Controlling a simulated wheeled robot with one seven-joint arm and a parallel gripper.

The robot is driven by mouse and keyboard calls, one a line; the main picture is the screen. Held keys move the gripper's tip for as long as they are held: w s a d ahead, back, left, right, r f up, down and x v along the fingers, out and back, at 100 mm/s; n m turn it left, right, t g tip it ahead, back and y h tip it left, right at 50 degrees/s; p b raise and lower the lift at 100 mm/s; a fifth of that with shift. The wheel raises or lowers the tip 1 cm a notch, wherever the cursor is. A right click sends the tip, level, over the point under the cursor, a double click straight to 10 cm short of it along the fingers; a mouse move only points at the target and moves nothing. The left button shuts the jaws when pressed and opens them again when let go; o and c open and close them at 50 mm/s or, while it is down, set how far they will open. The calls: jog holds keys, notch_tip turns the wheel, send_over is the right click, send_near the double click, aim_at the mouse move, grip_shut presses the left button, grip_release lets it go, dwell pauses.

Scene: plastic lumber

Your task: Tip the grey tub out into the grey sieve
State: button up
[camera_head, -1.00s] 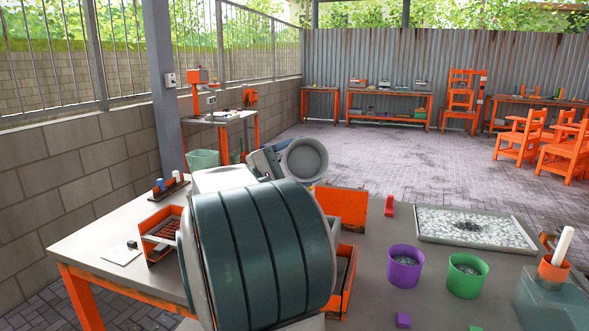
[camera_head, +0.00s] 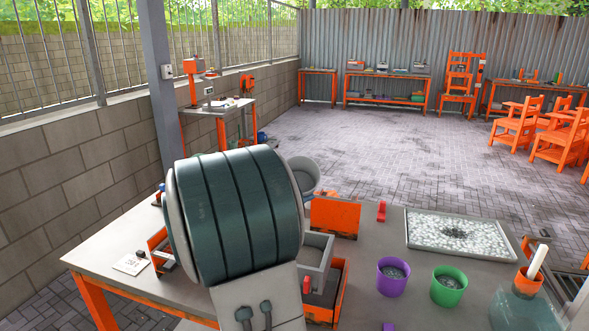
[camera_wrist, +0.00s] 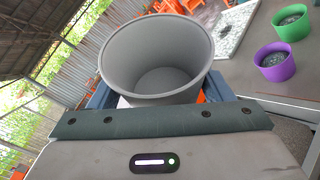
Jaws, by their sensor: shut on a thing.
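The grey tub (camera_wrist: 160,58) is held in my gripper (camera_wrist: 160,96), whose blue fingers sit on either side of it in the wrist view. I see bare grey walls and floor inside; no contents show. In the head view the tub (camera_head: 305,173) appears partly behind my arm's large dark-banded link, its mouth tilted. A grey square-rimmed box (camera_head: 317,262), which may be the grey sieve, sits at an orange container (camera_head: 341,292) to the right of my arm. My arm covers its left part, and the tub appears above and beyond it.
An orange panel (camera_head: 335,216) stands behind the grey box. A purple tub (camera_head: 392,281) and a green tub (camera_head: 447,290), both with grey bits inside, stand to the right. A tray of pale pieces (camera_head: 425,232) lies farther back. An orange pot (camera_head: 528,281) is at far right.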

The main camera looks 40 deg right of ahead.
jog(key=shift+w+d+r+n+y+p, duration=0.15)
jog(key=shift+r+n+y+p, duration=0.45)
jog(key=shift+p, duration=1.75)
jog(key=shift+w+d+r+n+y+p, duration=0.1)
jog(key=shift+r+n+y+p, duration=0.4)
jog(key=shift+p, duration=1.85)
jog(key=n+p, duration=0.1)
jog(key=p, duration=0.2)
jog(key=n+y+p, duration=0.1)
jog(key=p, duration=0.1)
jog(key=shift+w+d+g+p, duration=0.25)
jog(key=shift+g+p, duration=0.15)
jog(key=shift+w+d+f+n+y, duration=0.1)
jog(key=shift+w+d+n+y, duration=0.15)
jog(key=shift+n+y, duration=0.4)
jog(key=shift+g, duration=0.3)
jog(key=shift+a, duration=0.1)
